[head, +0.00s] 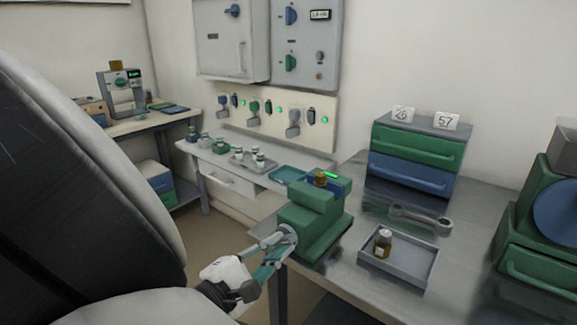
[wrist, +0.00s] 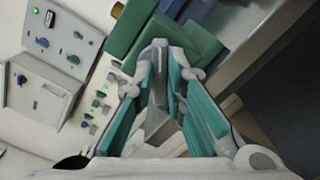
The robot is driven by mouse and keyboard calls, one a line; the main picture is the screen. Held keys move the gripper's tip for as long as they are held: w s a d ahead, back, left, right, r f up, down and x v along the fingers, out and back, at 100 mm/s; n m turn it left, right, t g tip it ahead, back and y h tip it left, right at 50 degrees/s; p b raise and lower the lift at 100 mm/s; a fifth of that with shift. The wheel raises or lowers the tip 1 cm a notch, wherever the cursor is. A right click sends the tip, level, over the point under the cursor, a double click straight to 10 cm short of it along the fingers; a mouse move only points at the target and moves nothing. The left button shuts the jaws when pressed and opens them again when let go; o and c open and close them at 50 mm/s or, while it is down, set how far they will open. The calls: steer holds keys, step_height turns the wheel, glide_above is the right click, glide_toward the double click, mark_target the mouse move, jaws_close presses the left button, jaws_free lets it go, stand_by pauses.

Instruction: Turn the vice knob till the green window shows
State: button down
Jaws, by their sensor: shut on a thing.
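The green vice (head: 308,222) stands at the near left edge of the metal bench. My gripper's teal fingers are shut on the knob, one on each side. In the wrist view, the grey knob (wrist: 158,80) lies between the fingers, and the green vice body (wrist: 130,30) is beyond it. A small brown object (head: 320,179) sits on top of the vice. A bright green strip (head: 331,175) shows beside it on a blue part. The fingers partly hide the knob.
A grey tray (head: 410,270) with a brown bottle (head: 382,243) lies to the right of the vice. A wrench (head: 420,217) lies behind the tray. Green and blue drawers (head: 412,160) stand at the back. A lower side bench (head: 215,155) holds several small jars.

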steer(key=c, duration=1.6)
jaws_free()
steer(key=v, duration=1.2)
steer(key=shift+a, duration=0.1)
